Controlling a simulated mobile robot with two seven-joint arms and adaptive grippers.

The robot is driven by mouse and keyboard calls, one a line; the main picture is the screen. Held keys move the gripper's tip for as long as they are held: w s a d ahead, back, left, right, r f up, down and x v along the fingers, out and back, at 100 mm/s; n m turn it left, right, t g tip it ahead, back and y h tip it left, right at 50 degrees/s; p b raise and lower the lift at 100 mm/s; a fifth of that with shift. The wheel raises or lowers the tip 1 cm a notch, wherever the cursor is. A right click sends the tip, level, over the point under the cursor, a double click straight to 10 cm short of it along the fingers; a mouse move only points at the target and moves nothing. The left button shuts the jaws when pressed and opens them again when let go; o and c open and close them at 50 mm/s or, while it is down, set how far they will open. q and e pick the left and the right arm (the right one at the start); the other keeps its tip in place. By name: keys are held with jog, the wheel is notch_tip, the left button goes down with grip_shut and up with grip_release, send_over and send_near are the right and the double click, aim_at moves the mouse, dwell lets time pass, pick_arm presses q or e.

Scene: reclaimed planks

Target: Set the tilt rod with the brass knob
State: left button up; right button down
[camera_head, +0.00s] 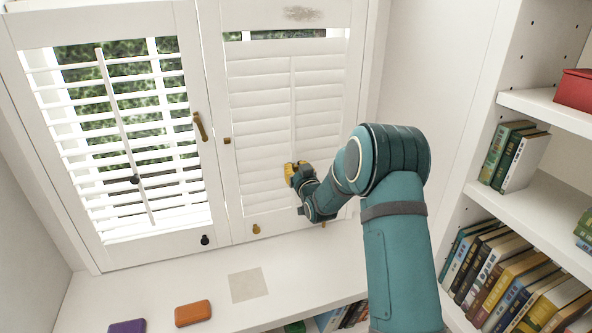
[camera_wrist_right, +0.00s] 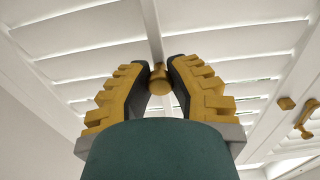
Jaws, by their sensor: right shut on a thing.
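The right shutter panel (camera_head: 245,110) has a white tilt rod (camera_head: 293,95) down its middle, and its slats look nearly closed. My right gripper (camera_head: 289,170) is at the lower part of this rod. In the wrist view, its yellow and black fingers (camera_wrist_right: 160,75) are shut on the brass knob (camera_wrist_right: 159,80), with the rod (camera_wrist_right: 152,35) running up behind. The knob is hidden by the gripper in the head view. The left shutter panel (camera_head: 32,38) has open slats and its own tilt rod (camera_head: 112,95) with a dark knob (camera_head: 135,179). My left gripper is not in view.
A brass handle (camera_head: 200,127) is on the left panel's frame. A black fitting (camera_head: 205,240) and a brass fitting (camera_head: 256,229) sit along the bottom. A purple block (camera_head: 127,327) and an orange block (camera_head: 193,313) lie on the sill below. Bookshelves (camera_head: 545,105) stand at the right.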

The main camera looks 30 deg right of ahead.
jog(key=shift+f, duration=0.2)
jog(key=c, duration=0.8)
grip_release()
jog(key=v, duration=1.2)
jog(key=shift+r, duration=0.1)
